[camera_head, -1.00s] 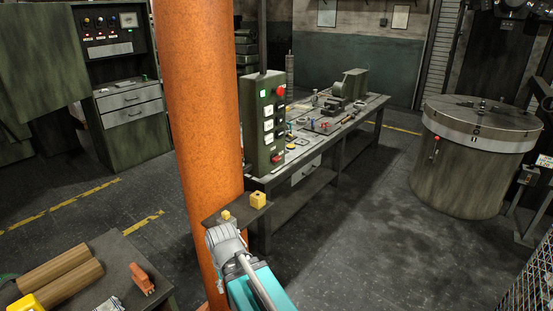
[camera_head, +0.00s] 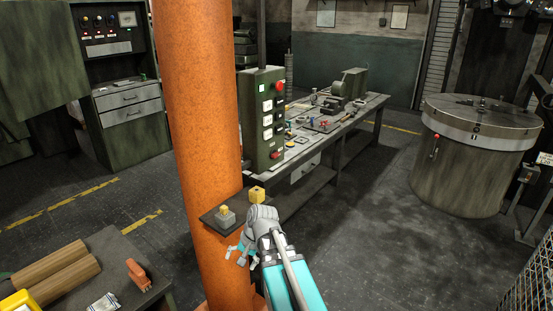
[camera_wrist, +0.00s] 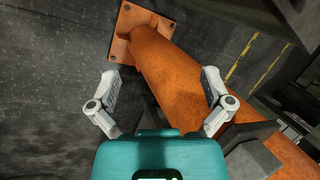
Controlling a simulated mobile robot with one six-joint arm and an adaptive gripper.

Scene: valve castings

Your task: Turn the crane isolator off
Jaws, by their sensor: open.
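My gripper (camera_head: 241,256) is open and empty, low beside the orange column (camera_head: 200,120). In the wrist view its fingers (camera_wrist: 161,80) are spread, with the column (camera_wrist: 180,75) behind the gap. A dark shelf (camera_head: 208,217) juts from the column, above the fingers in the head view. On it are a grey block with a yellow top (camera_head: 226,216) and a yellow block (camera_head: 257,194), partly hidden by my wrist. A green control box (camera_head: 262,120) with pale buttons and a red one stands behind. I cannot tell which of these is the crane isolator.
A long workbench (camera_head: 365,108) with tools runs behind the control box. A round machine (camera_head: 465,170) stands at right. A low table (camera_head: 115,255) at lower left holds rolls and an orange item (camera_head: 138,274). The floor (camera_head: 370,235) right of my arm is clear.

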